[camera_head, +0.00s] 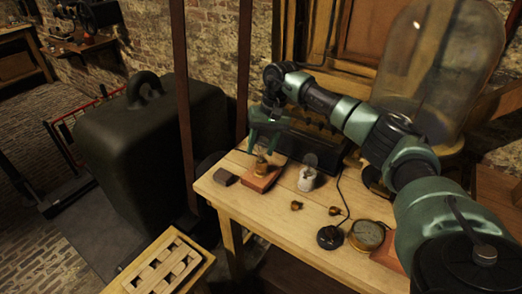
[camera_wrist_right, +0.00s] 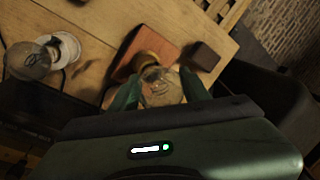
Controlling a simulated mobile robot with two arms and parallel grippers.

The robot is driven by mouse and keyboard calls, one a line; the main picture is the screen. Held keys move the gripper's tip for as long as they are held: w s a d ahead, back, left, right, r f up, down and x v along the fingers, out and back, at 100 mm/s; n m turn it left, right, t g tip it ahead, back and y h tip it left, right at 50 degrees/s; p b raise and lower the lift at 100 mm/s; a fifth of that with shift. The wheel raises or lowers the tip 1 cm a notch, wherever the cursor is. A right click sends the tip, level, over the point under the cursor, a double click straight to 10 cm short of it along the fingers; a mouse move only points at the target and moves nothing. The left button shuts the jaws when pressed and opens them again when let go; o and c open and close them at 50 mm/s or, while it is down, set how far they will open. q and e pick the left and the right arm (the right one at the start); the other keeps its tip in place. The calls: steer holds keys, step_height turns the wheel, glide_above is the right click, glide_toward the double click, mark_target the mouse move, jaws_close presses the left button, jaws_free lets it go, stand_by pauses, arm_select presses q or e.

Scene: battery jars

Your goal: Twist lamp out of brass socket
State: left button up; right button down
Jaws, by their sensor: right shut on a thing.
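The glass lamp (camera_wrist_right: 162,90) sits at the brass socket (camera_wrist_right: 146,61) on a reddish-brown wooden base (camera_wrist_right: 158,39) in the right wrist view. In the head view the wooden base (camera_head: 262,179) stands near the left end of the bench, with the brass socket (camera_head: 261,167) on it. My right gripper (camera_head: 264,147) reaches down over it. Its two green fingers lie on either side of the bulb, shut on the lamp. Whether the lamp is still engaged in the socket cannot be told. My left gripper is not in view.
A dark block (camera_head: 226,178) lies left of the base. A white fitting with clear glass (camera_head: 307,180) stands to the right. Two small brass pieces (camera_head: 296,205), a black corded disc (camera_head: 330,237) and a round gauge (camera_head: 367,235) lie on the bench (camera_head: 250,216).

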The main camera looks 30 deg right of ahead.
steer(key=shift+n, duration=0.7)
steer(key=c, duration=0.6)
jaws_free()
